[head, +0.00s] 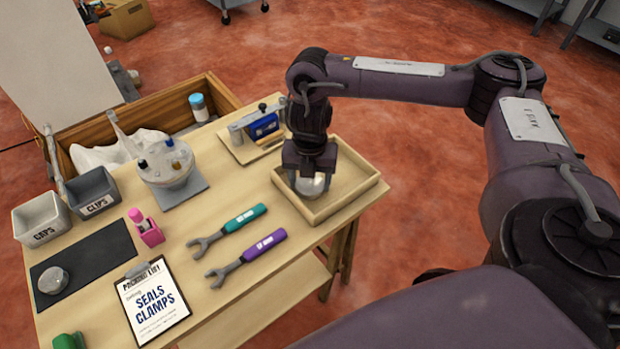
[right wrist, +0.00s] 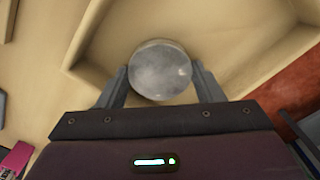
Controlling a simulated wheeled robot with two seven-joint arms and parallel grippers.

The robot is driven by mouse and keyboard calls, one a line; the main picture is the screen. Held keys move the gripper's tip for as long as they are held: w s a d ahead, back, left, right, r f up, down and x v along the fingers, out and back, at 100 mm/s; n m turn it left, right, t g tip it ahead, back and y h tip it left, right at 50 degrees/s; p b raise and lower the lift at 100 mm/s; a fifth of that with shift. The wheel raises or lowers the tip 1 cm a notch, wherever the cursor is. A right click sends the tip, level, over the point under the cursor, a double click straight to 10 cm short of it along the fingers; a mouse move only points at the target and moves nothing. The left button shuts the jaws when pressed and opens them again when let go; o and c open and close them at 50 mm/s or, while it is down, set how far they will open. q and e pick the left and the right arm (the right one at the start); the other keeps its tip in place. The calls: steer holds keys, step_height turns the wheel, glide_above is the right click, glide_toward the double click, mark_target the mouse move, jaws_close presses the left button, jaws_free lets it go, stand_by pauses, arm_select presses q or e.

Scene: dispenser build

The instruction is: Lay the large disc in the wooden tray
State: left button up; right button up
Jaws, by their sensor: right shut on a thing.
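The large disc (right wrist: 160,70) is round, grey and metallic; my right gripper (right wrist: 160,88) is shut on it, with one finger on each side. In the head view the disc (head: 311,186) shows pale below the right gripper (head: 309,172), over the inside of the wooden tray (head: 345,205). Whether the disc touches the tray floor, I cannot tell. The tray is a shallow, square, light wood tray at the table's right edge. My left gripper is not in view.
A smaller grey disc (head: 53,280) lies on a dark mat (head: 95,250) at the left. Two wrenches (head: 245,258) lie in front of the tray. A wooden stand with a blue part (head: 264,127) is close behind it. A clipboard (head: 152,302) lies at the front.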

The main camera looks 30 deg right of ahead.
mark_target(310, 182)
steer(key=shift+f, duration=0.15)
steer(key=o, duration=1.3)
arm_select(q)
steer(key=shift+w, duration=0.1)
arm_select(e)
steer(key=shift+o, duration=0.2)
steer(key=shift+r, duration=0.4)
step_height(310, 182, up, 3)
steer(key=shift+w+p, duration=0.1)
steer(key=shift+p, duration=0.9)
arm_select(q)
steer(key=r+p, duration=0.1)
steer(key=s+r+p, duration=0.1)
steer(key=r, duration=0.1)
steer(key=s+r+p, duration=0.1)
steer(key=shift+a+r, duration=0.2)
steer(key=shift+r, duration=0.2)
arm_select(e)
step_height(310, 182, up, 9)
steer(key=shift+f, duration=0.2)
